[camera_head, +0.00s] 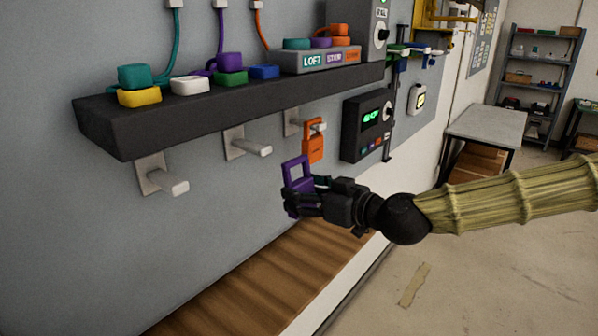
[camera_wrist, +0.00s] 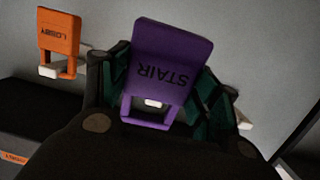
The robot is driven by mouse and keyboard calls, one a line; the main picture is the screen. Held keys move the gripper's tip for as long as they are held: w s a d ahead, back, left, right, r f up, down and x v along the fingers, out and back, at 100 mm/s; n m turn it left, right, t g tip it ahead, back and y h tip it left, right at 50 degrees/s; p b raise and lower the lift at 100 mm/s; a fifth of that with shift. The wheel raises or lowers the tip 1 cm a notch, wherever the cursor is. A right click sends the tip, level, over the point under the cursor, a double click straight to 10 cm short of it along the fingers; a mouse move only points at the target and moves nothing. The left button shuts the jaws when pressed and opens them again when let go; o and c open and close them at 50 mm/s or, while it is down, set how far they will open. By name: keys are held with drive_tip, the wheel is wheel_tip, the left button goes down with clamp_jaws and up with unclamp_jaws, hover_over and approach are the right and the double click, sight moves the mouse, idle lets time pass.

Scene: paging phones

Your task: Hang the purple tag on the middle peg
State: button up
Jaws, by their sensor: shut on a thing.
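The purple tag (camera_head: 301,200) is upright in my gripper (camera_head: 308,203), its open loop at the top. In the wrist view its face reads STAIR upside down (camera_wrist: 172,65), and a small pale thing shows through the loop opening. My gripper is shut on the tag's body. The middle peg (camera_head: 252,147) is bare, a pale rod on a square plate. In the head view the tag is to the right of this peg and a little lower, apart from it.
An orange LOBBY tag (camera_head: 313,142) hangs on the right peg (camera_head: 292,121), close above my gripper; it also shows in the wrist view (camera_wrist: 58,35). The left peg (camera_head: 168,182) is bare. A dark shelf (camera_head: 120,125) with phones runs above the pegs. A wooden bench (camera_head: 250,285) lies below.

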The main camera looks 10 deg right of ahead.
sight(294, 183)
drive_tip(key=shift+s+a+r+n+g+y, duration=0.15)
drive_tip(key=shift+s+r+n+g, duration=0.1)
drive_tip(key=shift+r, duration=0.65)
drive_tip(key=shift+s+r+n+g+y, duration=0.15)
drive_tip(key=shift+r+g, duration=0.1)
drive_tip(key=shift+r, duration=0.65)
drive_tip(key=shift+x, duration=1.3)
drive_tip(key=b+x, duration=0.2)
drive_tip(key=x, duration=0.6)
drive_tip(key=shift+r+b, duration=0.25)
drive_tip(key=shift+b, duration=0.05)
drive_tip(key=shift+w+a, duration=0.15)
drive_tip(key=shift+w, duration=0.05)
drive_tip(key=o, duration=1.2)
drive_tip(key=shift+c, duration=0.2)
